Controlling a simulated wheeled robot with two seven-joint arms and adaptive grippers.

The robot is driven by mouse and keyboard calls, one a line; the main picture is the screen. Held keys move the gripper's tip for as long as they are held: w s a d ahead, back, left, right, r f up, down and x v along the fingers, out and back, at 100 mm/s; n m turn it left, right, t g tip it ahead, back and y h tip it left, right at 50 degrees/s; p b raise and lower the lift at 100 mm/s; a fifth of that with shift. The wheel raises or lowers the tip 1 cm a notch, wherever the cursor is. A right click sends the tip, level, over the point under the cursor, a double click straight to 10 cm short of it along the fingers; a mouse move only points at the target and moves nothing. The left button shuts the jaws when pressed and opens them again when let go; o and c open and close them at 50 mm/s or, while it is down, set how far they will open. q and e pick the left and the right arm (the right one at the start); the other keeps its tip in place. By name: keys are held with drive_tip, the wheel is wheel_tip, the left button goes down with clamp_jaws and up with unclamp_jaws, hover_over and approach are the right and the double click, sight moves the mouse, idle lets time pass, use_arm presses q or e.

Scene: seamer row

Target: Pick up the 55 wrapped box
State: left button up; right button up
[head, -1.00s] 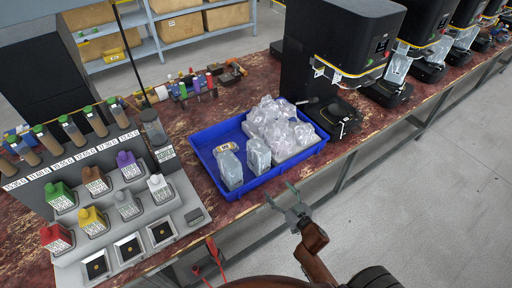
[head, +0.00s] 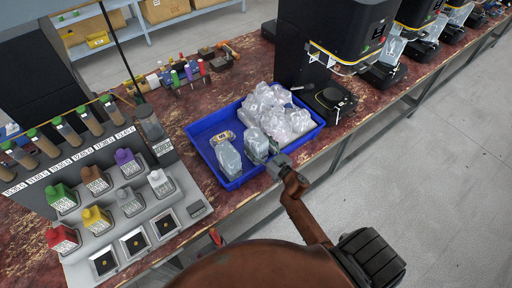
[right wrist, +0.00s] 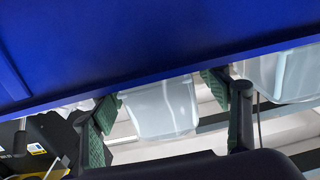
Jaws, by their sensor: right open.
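Several clear-wrapped pale boxes lie in a blue tray (head: 228,186) on the bench; no number 55 is readable on any. One wrapped box (head: 256,143) stands near the tray's front side, another wrapped box (head: 229,160) to its left. My right gripper (head: 270,157) is at the tray's front rim, close to the first box. In the right wrist view the open right gripper (right wrist: 165,102) has a wrapped box (right wrist: 160,110) showing between its fingers, with no clear contact. The tray's blue wall (right wrist: 150,45) hides part of the box. My left gripper is not in view.
More wrapped boxes (head: 285,118) crowd the tray's right part. A bottle rack (head: 125,195) stands left, black machines (head: 350,30) stand back right. Open floor (head: 430,170) lies right of the bench.

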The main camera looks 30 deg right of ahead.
drive_tip(key=shift+w, duration=0.75)
drive_tip(key=shift+c, duration=0.5)
drive_tip(key=c, duration=1.5)
